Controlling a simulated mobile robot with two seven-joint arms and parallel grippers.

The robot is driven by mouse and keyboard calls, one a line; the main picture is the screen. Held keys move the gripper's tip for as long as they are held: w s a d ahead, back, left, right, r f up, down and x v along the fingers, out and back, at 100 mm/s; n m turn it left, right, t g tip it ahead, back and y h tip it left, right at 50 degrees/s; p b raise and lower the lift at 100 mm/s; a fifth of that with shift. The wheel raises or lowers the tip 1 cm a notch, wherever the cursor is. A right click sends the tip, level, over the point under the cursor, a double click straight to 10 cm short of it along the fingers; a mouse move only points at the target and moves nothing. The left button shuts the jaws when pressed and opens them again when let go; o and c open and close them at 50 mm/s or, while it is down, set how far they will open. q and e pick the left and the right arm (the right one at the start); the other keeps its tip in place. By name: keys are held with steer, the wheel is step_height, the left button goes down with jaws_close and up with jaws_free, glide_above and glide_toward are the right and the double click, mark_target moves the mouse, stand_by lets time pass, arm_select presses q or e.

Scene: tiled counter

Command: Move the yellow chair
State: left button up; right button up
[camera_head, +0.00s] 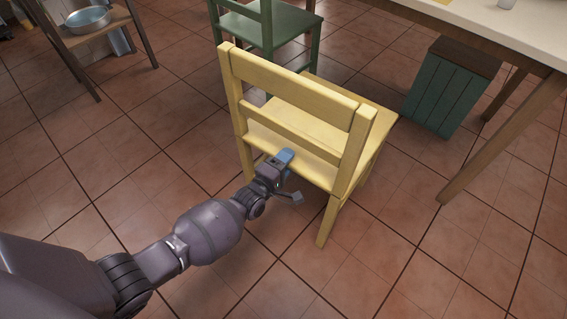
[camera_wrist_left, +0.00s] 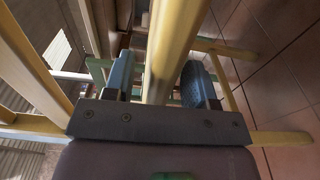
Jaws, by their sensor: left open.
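The yellow chair (camera_head: 291,90) stands upright on the floor in the middle of the head view, its slatted back toward me. My left gripper (camera_head: 290,178) is at the rear edge of its seat, below the back slats. In the left wrist view the open gripper (camera_wrist_left: 158,82) has its two blue-padded fingers on either side of a yellow chair bar (camera_wrist_left: 176,40). The bar runs between them, with a gap visible beside the right finger; contact with the left finger is unclear. My right gripper is not in view.
A green chair (camera_head: 268,28) stands just beyond the yellow one. A table (camera_head: 490,28) with wooden legs and a green slatted box (camera_head: 440,95) are at the right. A wooden shelf stand (camera_head: 100,35) holds a metal bowl (camera_head: 88,20) at upper left. Tiled floor in front is clear.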

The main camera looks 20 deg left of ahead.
arm_select(q)
jaws_close()
stand_by(1.4)
